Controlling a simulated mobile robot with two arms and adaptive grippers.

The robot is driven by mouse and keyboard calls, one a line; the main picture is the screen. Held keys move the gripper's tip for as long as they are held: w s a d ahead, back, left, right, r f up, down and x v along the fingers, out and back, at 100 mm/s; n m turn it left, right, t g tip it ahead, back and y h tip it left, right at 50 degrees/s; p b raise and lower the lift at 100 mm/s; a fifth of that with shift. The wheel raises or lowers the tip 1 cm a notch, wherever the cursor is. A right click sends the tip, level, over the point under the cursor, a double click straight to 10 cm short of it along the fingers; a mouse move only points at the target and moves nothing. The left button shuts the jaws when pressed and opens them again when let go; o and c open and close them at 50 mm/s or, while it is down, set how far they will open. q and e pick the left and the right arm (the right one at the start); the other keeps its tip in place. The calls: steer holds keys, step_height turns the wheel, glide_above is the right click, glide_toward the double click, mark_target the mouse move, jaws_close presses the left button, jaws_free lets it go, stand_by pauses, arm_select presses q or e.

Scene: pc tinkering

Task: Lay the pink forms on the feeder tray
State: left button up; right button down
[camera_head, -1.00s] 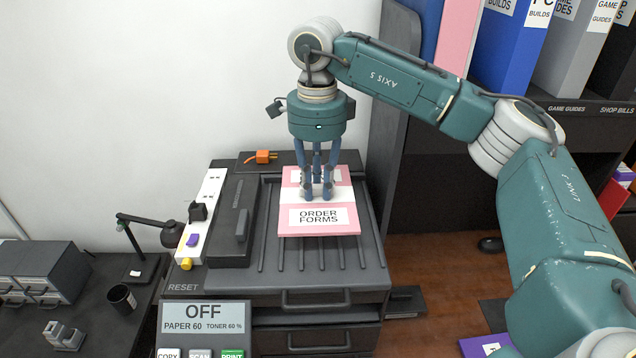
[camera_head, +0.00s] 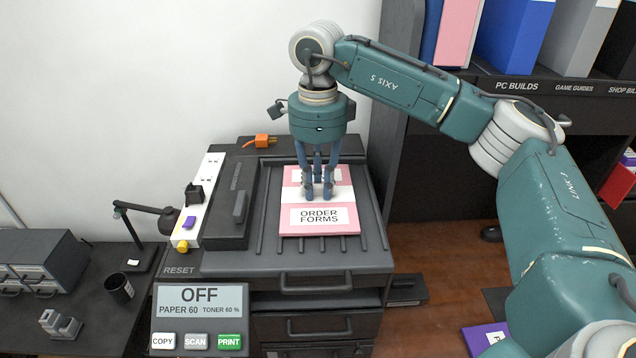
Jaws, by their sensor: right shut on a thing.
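The pink order forms (camera_head: 319,218), a pink pack with a white band and a label reading "ORDER FORMS", lie flat over the ribbed feeder tray (camera_head: 270,238) on top of the dark copier. My right gripper (camera_head: 318,194) points straight down over the middle of the forms, its fingers shut on the pack's white band. The fingers hide part of the band and the upper label. I cannot tell whether the pack rests fully on the ribs. My left gripper is not in view.
The copier panel (camera_head: 201,310) reads "OFF". A power strip (camera_head: 197,203) with plugs runs along the copier's left side, and an orange plug (camera_head: 261,141) lies behind. Shelves with binders (camera_head: 516,35) stand right.

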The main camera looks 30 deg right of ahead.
steer(key=shift+f, duration=0.3)
steer(key=shift+f+b, duration=0.1)
steer(key=shift+b, duration=0.2)
steer(key=c, duration=1.5)
jaws_free()
step_height(320, 180, up, 12)
